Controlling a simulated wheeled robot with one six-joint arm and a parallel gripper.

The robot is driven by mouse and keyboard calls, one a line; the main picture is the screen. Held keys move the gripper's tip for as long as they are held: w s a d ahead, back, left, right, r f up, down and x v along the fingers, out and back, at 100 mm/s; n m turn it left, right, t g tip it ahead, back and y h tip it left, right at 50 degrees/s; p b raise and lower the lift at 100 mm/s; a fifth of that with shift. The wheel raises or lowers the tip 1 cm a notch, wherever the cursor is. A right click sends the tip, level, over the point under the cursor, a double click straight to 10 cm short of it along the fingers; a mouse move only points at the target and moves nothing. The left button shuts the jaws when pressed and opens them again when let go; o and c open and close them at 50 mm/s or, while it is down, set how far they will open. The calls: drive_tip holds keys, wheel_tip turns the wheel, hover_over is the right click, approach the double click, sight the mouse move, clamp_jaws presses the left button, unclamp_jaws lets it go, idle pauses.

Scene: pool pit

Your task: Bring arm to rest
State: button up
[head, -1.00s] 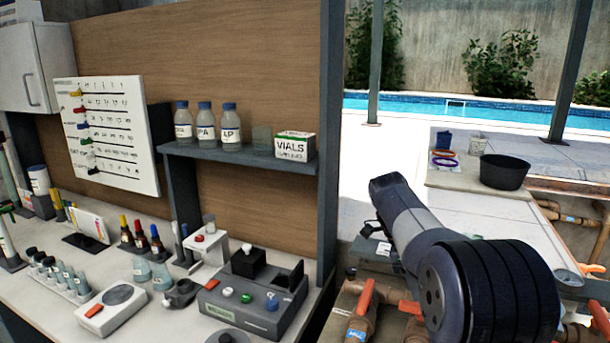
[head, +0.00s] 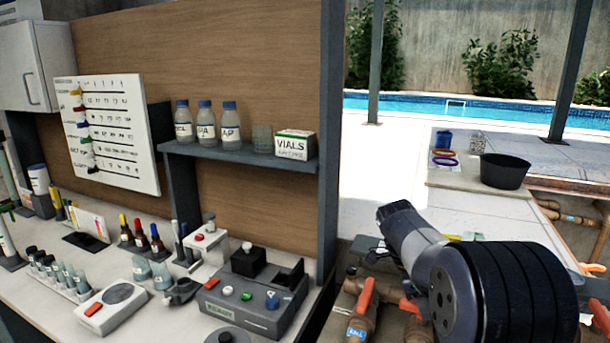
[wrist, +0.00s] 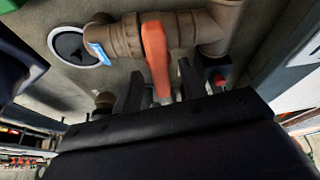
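In the wrist view, the two dark fingers of my gripper (wrist: 158,70) stand apart with a gap between them. The gripper is open and nothing shows held in it. An orange valve handle (wrist: 156,55) on a brown pipe (wrist: 185,30) shows beyond the gap; I cannot tell how far off it is. In the head view, my arm (head: 425,245) is at the lower right, over the pipework, and the gripper's fingers are hidden.
Orange-handled valves (head: 365,295) and brown pipes sit below and beside my arm. The workbench (head: 150,325) at left carries test instruments and bottles. A black bowl (head: 504,171) stands on the ledge behind. The pale paving (head: 385,180) toward the pool looks clear.

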drive_tip(key=n+t, duration=0.1)
drive_tip(key=n, duration=0.2)
drive_tip(key=n+t, duration=0.1)
drive_tip(key=n, duration=0.2)
drive_tip(key=shift+s, duration=0.15)
idle(0.3)
drive_tip(key=shift+a+n, duration=0.1)
drive_tip(key=shift+n, duration=0.2)
